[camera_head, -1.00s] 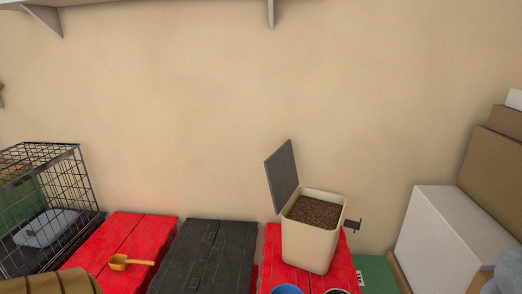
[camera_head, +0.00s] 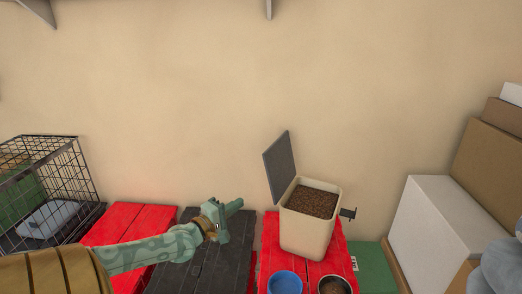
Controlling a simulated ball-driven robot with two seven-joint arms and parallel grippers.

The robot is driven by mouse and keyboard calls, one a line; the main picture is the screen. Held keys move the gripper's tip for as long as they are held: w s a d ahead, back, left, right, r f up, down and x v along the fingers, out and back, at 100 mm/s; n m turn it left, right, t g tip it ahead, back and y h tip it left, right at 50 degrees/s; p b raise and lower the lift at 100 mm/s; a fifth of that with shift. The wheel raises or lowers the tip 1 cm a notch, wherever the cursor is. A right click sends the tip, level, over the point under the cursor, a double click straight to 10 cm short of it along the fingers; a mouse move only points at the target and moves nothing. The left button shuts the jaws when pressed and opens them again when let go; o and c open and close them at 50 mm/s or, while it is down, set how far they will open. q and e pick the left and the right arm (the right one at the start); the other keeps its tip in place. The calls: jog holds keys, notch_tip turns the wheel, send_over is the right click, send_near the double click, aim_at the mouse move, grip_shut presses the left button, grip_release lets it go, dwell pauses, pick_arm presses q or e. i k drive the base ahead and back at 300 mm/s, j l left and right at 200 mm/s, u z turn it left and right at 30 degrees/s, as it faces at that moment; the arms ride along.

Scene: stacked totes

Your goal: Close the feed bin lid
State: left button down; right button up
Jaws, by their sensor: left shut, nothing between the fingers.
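The feed bin (camera_head: 306,232) is a cream box full of brown kibble (camera_head: 312,202), standing on a red tote lid. Its grey lid (camera_head: 280,166) is open, standing up and tilted at the bin's left side. A small dark latch (camera_head: 348,213) sticks out at the bin's right side. My left gripper (camera_head: 237,206) is shut and empty, over the black tote, left of the bin and below the lid, apart from both. My right gripper is not in view.
A blue bowl (camera_head: 286,282) and a bowl of kibble (camera_head: 334,285) stand in front of the bin. A wire crate (camera_head: 45,190) is at the left. White (camera_head: 432,240) and brown boxes (camera_head: 492,175) stack at the right. A shelf bracket (camera_head: 40,10) hangs above.

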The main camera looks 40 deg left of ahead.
aim_at(279, 165)
jog(key=i+j, duration=0.2)
jog(key=j, duration=0.15)
jog(key=i+j, duration=0.2)
jog(key=j, duration=0.15)
jog(key=i+j, duration=0.25)
jog(key=j, duration=0.1)
